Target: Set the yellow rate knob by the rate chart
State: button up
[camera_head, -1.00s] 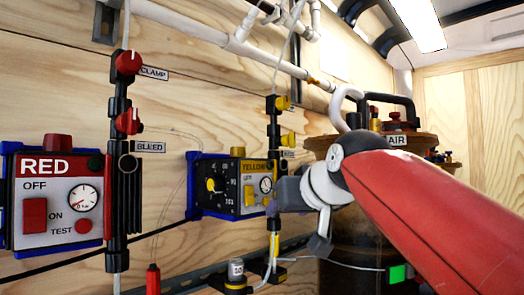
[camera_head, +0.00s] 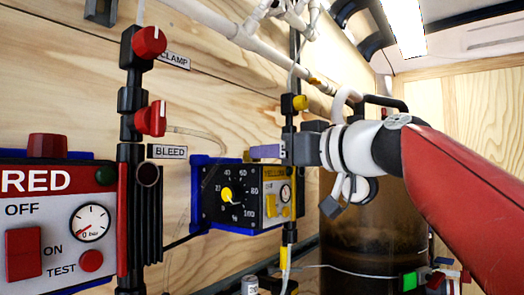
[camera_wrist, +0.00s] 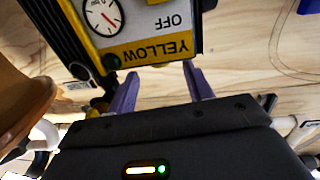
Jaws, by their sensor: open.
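The yellow rate knob (camera_head: 227,194) sits on the black dial face of the YELLOW box, inside a white scale running up to 100 with a % mark. Its exact setting is too small to read. The YELLOW box (camera_head: 262,208) has a blue back frame and a gauge (camera_head: 285,193) on its right side. My gripper (camera_head: 262,152) is open and empty at the box's upper edge, right of and above the knob, apart from it. In the wrist view, my gripper (camera_wrist: 162,84) has purple fingers beside the upside-down YELLOW label (camera_wrist: 157,50). The knob is hidden there. I see no rate chart.
A RED box (camera_head: 60,215) stands at the left, next to a black column with red CLAMP (camera_head: 149,42) and BLEED (camera_head: 151,118) knobs. A black pole with a yellow knob (camera_head: 300,102) rises beside the YELLOW box. A rusty tank (camera_head: 365,235) stands behind my arm.

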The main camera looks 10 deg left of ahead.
aim_at(246, 158)
jog(key=shift+x, duration=1.9)
jog(key=c, duration=1)
jog(key=shift+o, duration=0.2)
jog(key=shift+s+a+f+m+t+h, duration=0.1)
jog(key=shift+s+m+t+h, duration=0.05)
jog(key=shift+m+t+h, duration=0.75)
jog(key=shift+a+m+t+h+p, duration=0.1)
jog(key=shift+m+t+h+p, duration=1)
jog(key=shift+t, duration=0.3)
jog(key=shift+s+h, duration=0.1)
jog(key=shift+h, duration=0.2)
jog(key=shift+a+f+m+t, duration=0.1)
jog(key=shift+m+t, duration=0.2)
jog(key=shift+t, duration=0.1)
